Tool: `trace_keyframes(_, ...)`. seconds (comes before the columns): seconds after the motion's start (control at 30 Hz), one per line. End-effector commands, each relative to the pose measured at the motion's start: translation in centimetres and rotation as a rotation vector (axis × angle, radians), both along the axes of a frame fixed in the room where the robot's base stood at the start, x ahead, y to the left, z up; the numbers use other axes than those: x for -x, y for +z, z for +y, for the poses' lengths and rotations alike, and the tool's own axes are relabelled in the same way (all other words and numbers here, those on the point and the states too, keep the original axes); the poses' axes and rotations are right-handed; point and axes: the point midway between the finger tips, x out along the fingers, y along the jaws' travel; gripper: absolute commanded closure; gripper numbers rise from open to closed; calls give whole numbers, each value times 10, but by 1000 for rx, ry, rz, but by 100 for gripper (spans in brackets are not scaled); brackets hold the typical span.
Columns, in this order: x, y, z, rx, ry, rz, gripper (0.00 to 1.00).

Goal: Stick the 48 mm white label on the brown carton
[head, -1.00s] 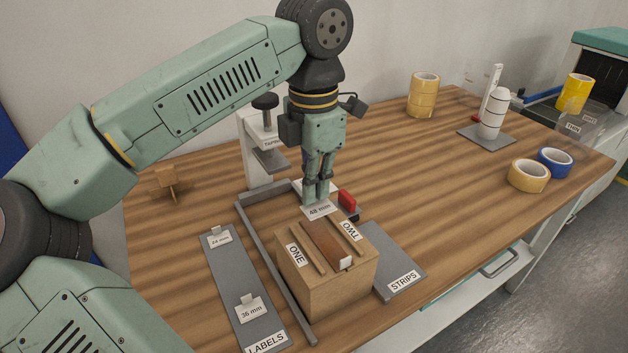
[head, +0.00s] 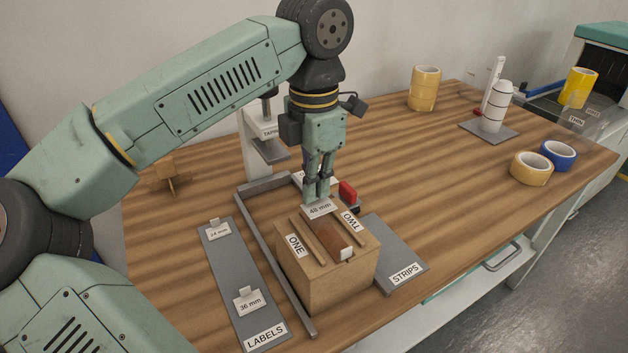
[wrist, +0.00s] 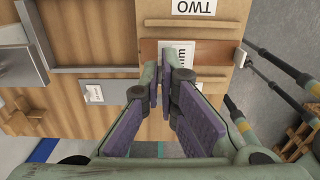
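The brown carton (head: 318,279) stands on the table, with sides marked ONE (head: 295,245) and TWO (head: 351,221) on top. A brown tape strip (head: 333,241) runs between two raised wooden bars on its top. My gripper (head: 317,194) points down at the carton's far end and is shut on the white 48 mm label (head: 320,208). In the wrist view, the label (wrist: 177,50) lies over the brown strip (wrist: 219,51), beyond my fingertips (wrist: 170,72). I cannot tell whether the label touches the carton.
A grey LABELS board (head: 238,285) with 24 mm and 36 mm labels lies left of the carton. A grey STRIPS board (head: 397,262) lies right. A grey angled rail (head: 272,232) borders the carton. A clamp-like stand (head: 262,150) and a red-topped item (head: 348,193) are behind.

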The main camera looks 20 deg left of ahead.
Motion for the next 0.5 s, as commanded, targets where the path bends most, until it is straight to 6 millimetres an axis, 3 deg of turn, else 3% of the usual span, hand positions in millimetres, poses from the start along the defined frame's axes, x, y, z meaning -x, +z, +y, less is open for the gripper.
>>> trace_keyframes(0.13,0,-10,0,0,0,0,100)
trace_keyframes(0.5,0,-10,0,0,0,0,100)
